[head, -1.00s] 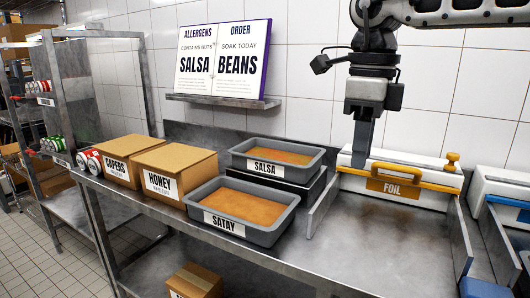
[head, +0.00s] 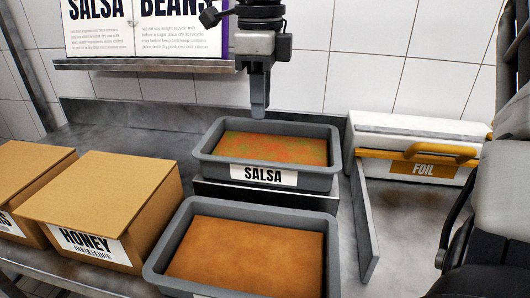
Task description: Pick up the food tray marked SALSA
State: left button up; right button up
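The grey food tray marked SALSA (head: 210,168) holds orange-red food with green flecks and sits on a dark raised stand at the middle of the counter. My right gripper (head: 259,108) points straight down at the tray's far rim, near its middle. The fingertips overlap that rim in the picture; I cannot tell whether they touch it. The fingers show edge-on as one piece, so their opening is hidden. My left gripper is not in view.
A grey tray of orange-brown food (head: 333,250) stands in front, its label partly cut off. A HONEY box (head: 100,195) stands left, a FOIL dispenser (head: 380,135) right behind a metal divider (head: 364,220).

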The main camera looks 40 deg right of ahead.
send_over(263, 161)
notch_tip(263, 161, down, 6)
jog(key=shift+f+p, duration=0.65)
jog(key=shift+f, duration=2.1)
grip_shut()
jog(key=shift+r, duration=0.1)
